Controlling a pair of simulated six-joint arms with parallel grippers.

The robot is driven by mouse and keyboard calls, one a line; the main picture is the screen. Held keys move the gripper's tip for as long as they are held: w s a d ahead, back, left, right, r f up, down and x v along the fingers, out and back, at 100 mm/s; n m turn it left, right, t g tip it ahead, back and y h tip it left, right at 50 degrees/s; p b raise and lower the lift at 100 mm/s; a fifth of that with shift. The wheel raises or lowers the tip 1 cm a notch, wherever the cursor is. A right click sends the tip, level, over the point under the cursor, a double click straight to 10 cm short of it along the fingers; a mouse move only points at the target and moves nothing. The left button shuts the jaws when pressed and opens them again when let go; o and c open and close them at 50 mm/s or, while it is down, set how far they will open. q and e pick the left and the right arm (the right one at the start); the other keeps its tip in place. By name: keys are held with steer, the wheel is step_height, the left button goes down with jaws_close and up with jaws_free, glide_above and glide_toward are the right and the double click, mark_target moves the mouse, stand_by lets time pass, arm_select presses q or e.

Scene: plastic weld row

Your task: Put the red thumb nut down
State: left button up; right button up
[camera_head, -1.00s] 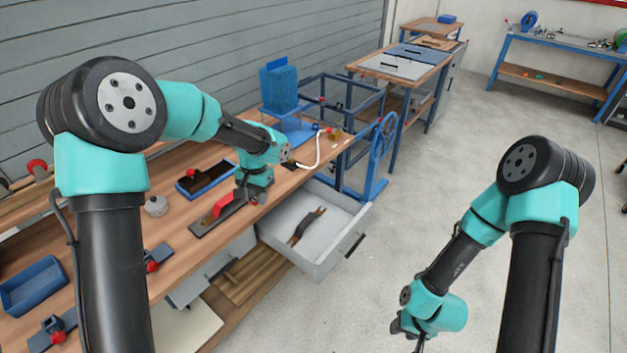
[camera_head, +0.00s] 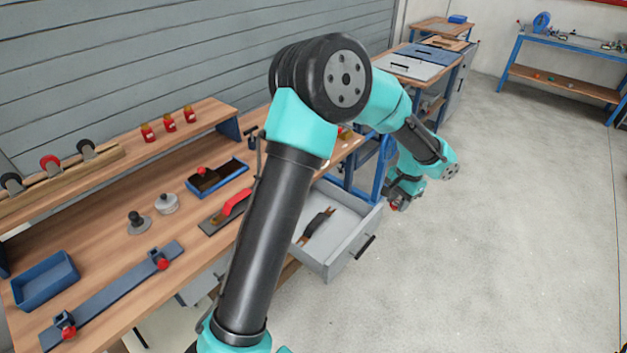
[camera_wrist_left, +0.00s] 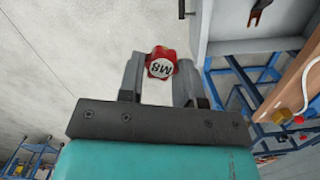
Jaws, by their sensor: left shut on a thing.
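The red thumb nut (camera_wrist_left: 160,64), marked M8 on its pale face, sits between the fingertips of my left gripper (camera_wrist_left: 158,75) in the left wrist view. The fingers are shut on it. In the head view my left gripper (camera_head: 398,200) hangs over the floor, right of the open drawer, with a small red bit of the nut showing at its tip. The nut is clear of every surface. My right gripper is out of view.
The open grey drawer (camera_head: 362,232) holds a dark tool with brown ends (camera_head: 317,226). The wooden bench (camera_head: 110,230) carries a blue bar (camera_head: 115,292) with red-knobbed clamps, an empty blue tray (camera_head: 45,281) and a red-handled trowel (camera_head: 228,212). Open floor lies right.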

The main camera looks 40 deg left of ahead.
arm_select(q)
steer(key=shift+w+d, duration=0.15)
steer(key=shift+d, duration=0.3)
steer(key=shift+a, duration=0.1)
steer(key=s+a+f+n, duration=0.1)
steer(key=s+a, duration=0.3)
steer(key=a, duration=0.6)
steer(key=s+a+f+n, duration=0.2)
steer(key=s+a+f, duration=0.2)
steer(key=a, duration=0.7)
steer(key=s+a+f+n, duration=0.2)
steer(key=s+a, duration=0.2)
steer(key=a, duration=0.6)
steer(key=shift+s+a+f, duration=0.15)
steer(key=shift+a+f, duration=0.05)
steer(key=shift+a, duration=0.1)
steer(key=shift+h, duration=0.3)
steer(key=w+a, duration=0.3)
steer(key=w+a+f, duration=0.1)
steer(key=w+a, duration=0.6)
steer(key=a, duration=0.1)
steer(key=shift+w+a+f, duration=0.15)
steer(key=shift+w+f, duration=0.05)
